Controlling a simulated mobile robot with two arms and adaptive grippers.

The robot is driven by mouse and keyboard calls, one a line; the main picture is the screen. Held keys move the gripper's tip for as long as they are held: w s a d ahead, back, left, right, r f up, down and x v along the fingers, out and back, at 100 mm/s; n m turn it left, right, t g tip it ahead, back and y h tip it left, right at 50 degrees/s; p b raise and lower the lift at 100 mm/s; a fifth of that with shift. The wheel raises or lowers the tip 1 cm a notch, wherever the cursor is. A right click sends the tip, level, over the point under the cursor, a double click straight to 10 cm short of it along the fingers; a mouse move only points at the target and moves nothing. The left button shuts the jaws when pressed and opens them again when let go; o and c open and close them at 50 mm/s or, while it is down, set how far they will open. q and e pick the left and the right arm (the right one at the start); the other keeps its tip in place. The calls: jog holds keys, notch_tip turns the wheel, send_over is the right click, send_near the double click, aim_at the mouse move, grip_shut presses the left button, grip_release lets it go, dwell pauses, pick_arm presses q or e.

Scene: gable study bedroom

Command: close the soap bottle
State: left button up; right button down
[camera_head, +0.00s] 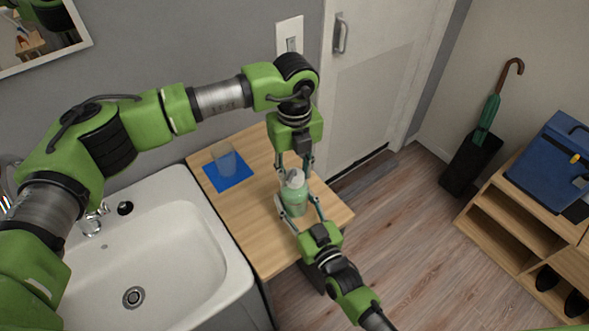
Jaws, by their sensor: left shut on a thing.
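The soap bottle (294,198) stands upright on the wooden counter, with a green translucent body and a whitish cap (296,178) on top. My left gripper (295,170) comes down from above and is shut on the cap, a finger on each side. My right gripper (298,207) reaches in from the lower right with its fingers on either side of the bottle's body. I cannot tell whether these fingers press on it. The joint between cap and bottle is too small to make out.
A clear cup (224,160) stands on a blue mat (233,182) at the counter's back left. A white sink (185,250) with a tap (92,222) adjoins the wooden counter (264,246) on the left. A white door (375,95), an umbrella stand (470,163) and a wooden shelf (512,222) stand beyond.

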pick_arm(q)
jog(key=m, duration=0.5)
jog(key=shift+m, duration=0.4)
jog(key=m, duration=0.3)
jog(key=shift+m, duration=0.3)
jog(key=m, duration=0.3)
jog(key=shift+m, duration=0.3)
jog(key=m, duration=0.3)
jog(key=shift+m, duration=0.3)
jog(key=m, duration=0.3)
jog(key=shift+m, duration=0.3)
jog(key=m, duration=1.3)
jog(key=o, duration=0.8)
